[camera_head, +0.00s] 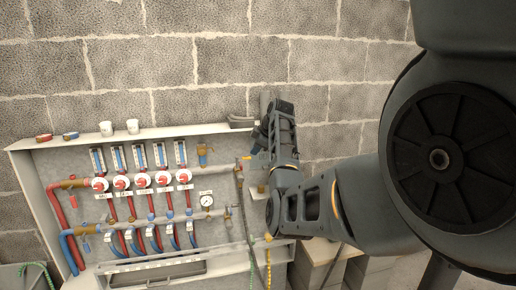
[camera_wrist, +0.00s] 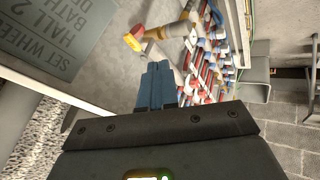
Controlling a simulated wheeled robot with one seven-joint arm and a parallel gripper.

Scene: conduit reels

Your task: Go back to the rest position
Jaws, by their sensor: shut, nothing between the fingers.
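My gripper (camera_wrist: 155,72) shows in the wrist view with its blue fingers closed together and nothing between them. It is in front of the grey panel of the pipe manifold cabinet (camera_head: 18,152). In the head view my arm reaches to the right end of this cabinet, and the fingertips are mostly hidden behind the wrist. A valve with a yellow and red handle (camera_wrist: 133,40) is just beyond the fingertips in the wrist view. I cannot tell whether they touch.
The cabinet carries a row of red valve wheels (camera_head: 121,183), red and blue pipes and a pressure gauge (camera_head: 207,201). Two white cups (camera_head: 132,126) stand on its top ledge. A lettered sign (camera_wrist: 62,30) is close at the wrist view's upper left. A cord hangs beside my arm.

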